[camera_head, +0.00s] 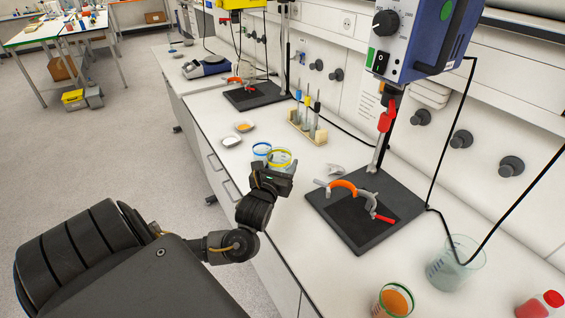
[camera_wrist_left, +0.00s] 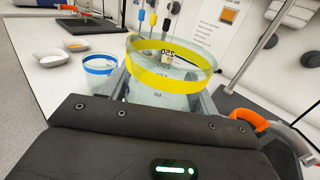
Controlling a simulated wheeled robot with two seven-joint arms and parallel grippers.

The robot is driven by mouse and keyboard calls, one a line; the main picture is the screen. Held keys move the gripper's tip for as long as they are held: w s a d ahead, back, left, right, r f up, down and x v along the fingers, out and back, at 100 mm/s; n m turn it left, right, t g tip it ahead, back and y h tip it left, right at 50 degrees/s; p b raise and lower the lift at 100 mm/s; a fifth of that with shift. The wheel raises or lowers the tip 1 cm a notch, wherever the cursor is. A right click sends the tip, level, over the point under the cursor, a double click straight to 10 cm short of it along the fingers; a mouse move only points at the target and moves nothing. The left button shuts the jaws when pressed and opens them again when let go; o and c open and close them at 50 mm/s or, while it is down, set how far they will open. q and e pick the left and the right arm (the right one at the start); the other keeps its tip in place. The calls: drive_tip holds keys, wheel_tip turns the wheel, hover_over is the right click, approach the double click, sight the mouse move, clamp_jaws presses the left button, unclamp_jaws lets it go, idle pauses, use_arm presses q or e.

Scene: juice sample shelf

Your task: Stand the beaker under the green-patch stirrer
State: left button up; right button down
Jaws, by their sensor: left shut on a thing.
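The green-patch stirrer (camera_head: 425,35) is a blue overhead unit with a green oval patch, at the upper right in the head view. Its dark base plate (camera_head: 395,187) lies on the bench with an orange and red clamp (camera_head: 345,187) above it. My left gripper (camera_head: 279,166) is shut on a clear beaker with a yellow band (camera_head: 281,155), left of that base plate. In the left wrist view the yellow-banded beaker (camera_wrist_left: 165,82) sits between the fingers, its lower part hidden by the gripper. My right gripper is not in view.
A blue-banded beaker (camera_head: 261,150) stands close beside the held one. A tube rack (camera_head: 308,132) and a small white dish (camera_head: 336,169) are nearby. A glass beaker (camera_head: 452,268), an orange-filled beaker (camera_head: 394,300) and a red-capped bottle (camera_head: 540,305) stand at the near right.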

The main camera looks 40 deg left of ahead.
use_arm(q)
drive_tip(key=w+a+f+b, duration=0.1)
drive_tip(key=b, duration=0.1)
drive_tip(key=w+a+f+b, duration=0.1)
drive_tip(key=f+b, duration=0.1)
drive_tip(key=w+a+f+b, duration=0.1)
drive_tip(key=b, duration=0.1)
drive_tip(key=shift+w+f, duration=0.4)
drive_tip(key=shift+w+a+f, duration=0.2)
drive_tip(key=shift+w+f, duration=0.1)
drive_tip(key=shift+f, duration=0.2)
drive_tip(key=shift+w+a+f, duration=0.1)
drive_tip(key=shift+w+f, duration=0.05)
drive_tip(key=shift+f, duration=1.6)
drive_tip(key=shift+f, duration=0.15)
drive_tip(key=o, duration=1.2)
drive_tip(key=shift+c, duration=0.2)
